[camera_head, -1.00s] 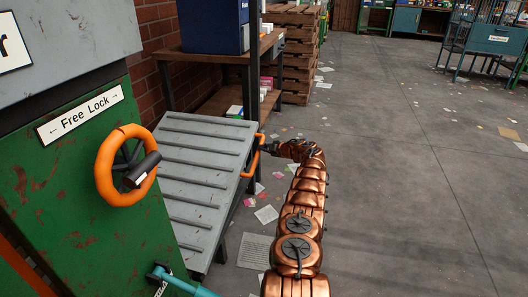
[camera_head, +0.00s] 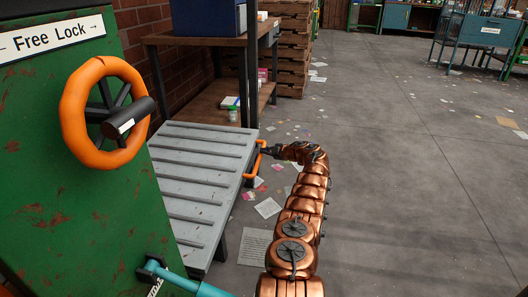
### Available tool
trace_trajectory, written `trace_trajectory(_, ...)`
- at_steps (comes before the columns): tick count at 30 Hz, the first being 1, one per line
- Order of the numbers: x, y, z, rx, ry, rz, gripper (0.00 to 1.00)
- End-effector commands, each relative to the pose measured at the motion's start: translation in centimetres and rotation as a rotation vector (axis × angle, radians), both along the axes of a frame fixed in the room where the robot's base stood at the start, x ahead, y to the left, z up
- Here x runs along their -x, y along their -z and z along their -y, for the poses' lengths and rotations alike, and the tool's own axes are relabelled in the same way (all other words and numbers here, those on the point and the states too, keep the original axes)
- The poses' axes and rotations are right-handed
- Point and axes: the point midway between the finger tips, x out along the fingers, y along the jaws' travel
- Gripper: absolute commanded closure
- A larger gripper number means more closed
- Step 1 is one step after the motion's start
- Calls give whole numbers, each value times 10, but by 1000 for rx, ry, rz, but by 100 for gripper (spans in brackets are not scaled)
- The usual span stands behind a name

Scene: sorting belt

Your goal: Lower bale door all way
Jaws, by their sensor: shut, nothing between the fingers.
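The bale door (camera_head: 195,185) is a grey ribbed metal panel projecting out from the green baling machine (camera_head: 90,215). It is swung well down and looks close to level; its exact angle is hard to tell. An orange bar handle (camera_head: 256,161) runs along its right edge. My gripper (camera_head: 265,150) is at the far end of that handle, at the tip of my copper arm. It is small and dark, its fingers look shut, and contact with the handle is not clear.
An orange handwheel (camera_head: 106,113) sits on the machine under a "Free Lock" sign (camera_head: 50,38). A teal cylinder (camera_head: 180,280) is low in front. A shelf rack (camera_head: 200,40) stands close behind the door. Scattered papers (camera_head: 267,208) lie on the floor; open floor extends right.

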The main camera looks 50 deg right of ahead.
Motion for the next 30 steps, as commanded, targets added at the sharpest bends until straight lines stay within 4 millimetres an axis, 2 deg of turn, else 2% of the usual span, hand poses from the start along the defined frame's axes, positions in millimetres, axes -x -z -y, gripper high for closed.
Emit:
trace_trajectory(4,2,5,0,-2,-2,0,100)
trace_trajectory(20,9,6,6,-3,7,0,100)
trace_trajectory(30,8,-10,4,-3,5,0,100)
